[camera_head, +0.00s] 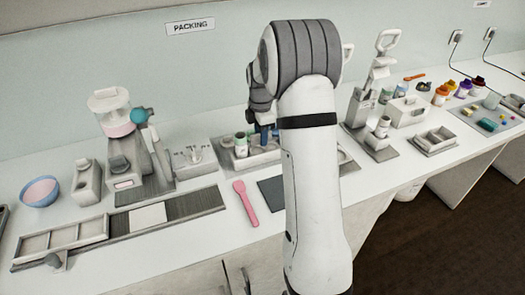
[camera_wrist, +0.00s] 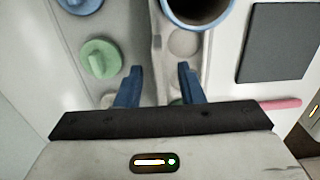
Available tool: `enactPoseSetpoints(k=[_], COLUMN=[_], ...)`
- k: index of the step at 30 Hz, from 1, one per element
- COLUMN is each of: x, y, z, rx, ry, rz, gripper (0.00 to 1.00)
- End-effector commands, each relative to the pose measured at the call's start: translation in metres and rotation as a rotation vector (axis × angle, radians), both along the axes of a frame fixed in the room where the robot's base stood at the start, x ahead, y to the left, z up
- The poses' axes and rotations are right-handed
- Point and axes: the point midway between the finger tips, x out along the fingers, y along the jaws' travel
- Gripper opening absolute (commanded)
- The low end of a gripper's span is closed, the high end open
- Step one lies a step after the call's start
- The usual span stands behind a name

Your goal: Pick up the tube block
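My gripper (camera_wrist: 160,70) has its two blue fingers apart, with no object between them. It is over a grey tray (camera_wrist: 152,20), with a raised ridge between the fingers. A round container with a dark inside (camera_wrist: 198,8) is just beyond the right finger. A green knobbed lid (camera_wrist: 100,58) and a blue one (camera_wrist: 80,3) lie to the left. In the head view my arm hides much of the tray (camera_head: 228,168) and part of my gripper (camera_head: 263,128). I cannot tell for sure which part is the tube block; a grey block with small pegs (camera_head: 193,160) stands left of the tray.
A pink spatula (camera_head: 246,203) and a dark mat (camera_head: 271,192) lie in front of the tray. A mill-like machine (camera_head: 112,115) and a blue bowl (camera_head: 40,191) stand left. A press (camera_head: 360,105) and several small jars stand right. The front edge is mostly clear.

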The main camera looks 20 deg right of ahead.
Motion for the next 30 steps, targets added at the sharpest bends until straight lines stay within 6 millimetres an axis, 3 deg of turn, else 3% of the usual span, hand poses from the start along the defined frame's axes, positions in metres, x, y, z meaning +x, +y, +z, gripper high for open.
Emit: enactPoseSetpoints(k=[7, 19, 30], x=[0.0000, 0.0001, 0.0002], y=[0.0005, 0.0010, 0.0014], z=[-0.0018, -0.0015, -0.0014], rx=[0.000, 0.000, 0.000], ry=[0.000, 0.000, 0.000], rz=[0.000, 0.001, 0.002], gripper=[0.34, 0.01, 0.00])
